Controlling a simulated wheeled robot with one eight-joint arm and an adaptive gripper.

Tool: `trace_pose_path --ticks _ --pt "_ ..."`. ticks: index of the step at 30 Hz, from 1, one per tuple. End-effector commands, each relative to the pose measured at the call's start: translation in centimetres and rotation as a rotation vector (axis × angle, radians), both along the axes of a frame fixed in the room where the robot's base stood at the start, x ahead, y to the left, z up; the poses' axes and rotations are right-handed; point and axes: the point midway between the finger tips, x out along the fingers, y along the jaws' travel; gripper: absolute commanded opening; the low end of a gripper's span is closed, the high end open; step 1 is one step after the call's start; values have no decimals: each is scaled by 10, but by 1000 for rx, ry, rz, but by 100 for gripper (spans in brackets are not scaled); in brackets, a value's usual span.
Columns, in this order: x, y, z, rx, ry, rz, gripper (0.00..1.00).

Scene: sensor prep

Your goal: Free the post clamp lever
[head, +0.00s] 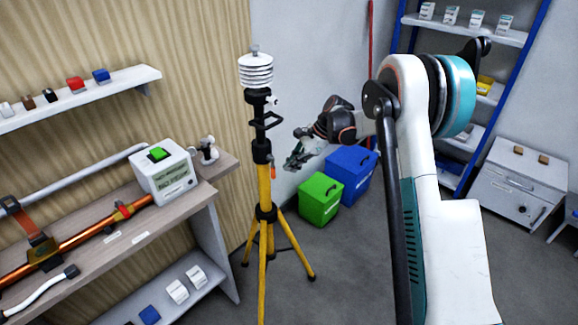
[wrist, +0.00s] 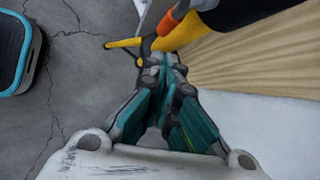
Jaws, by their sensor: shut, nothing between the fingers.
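The post is a yellow tripod (head: 264,190) with a black upper column (head: 261,150) and a white finned sensor (head: 256,70) on top. The clamp lever (head: 273,173) is a small orange-red piece on the column's right side. In the wrist view, an orange-red lever (wrist: 168,22) with a grey end shows at the top, beside the yellow and black post (wrist: 182,34). My gripper (head: 290,163) is shut and empty, just right of the column near the lever's height. In the wrist view, the closed fingertips (wrist: 161,62) sit just below the lever; I cannot tell if they touch.
A wooden bench (head: 120,228) with a white device (head: 163,172) and orange pipe stands left. Green (head: 320,200) and blue (head: 352,174) bins stand behind the tripod. A white cabinet (head: 520,185) and blue-framed shelves (head: 465,35) are at right.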

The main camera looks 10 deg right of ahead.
Motion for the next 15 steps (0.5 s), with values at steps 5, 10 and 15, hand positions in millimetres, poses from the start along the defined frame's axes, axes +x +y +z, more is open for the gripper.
trace_pose_path --ticks 5,10,15 --pt "-1 -27 18 0 1 -1 0" --pt "0 -52 44 0 0 0 0" --pt "1 -71 61 0 0 1 0"
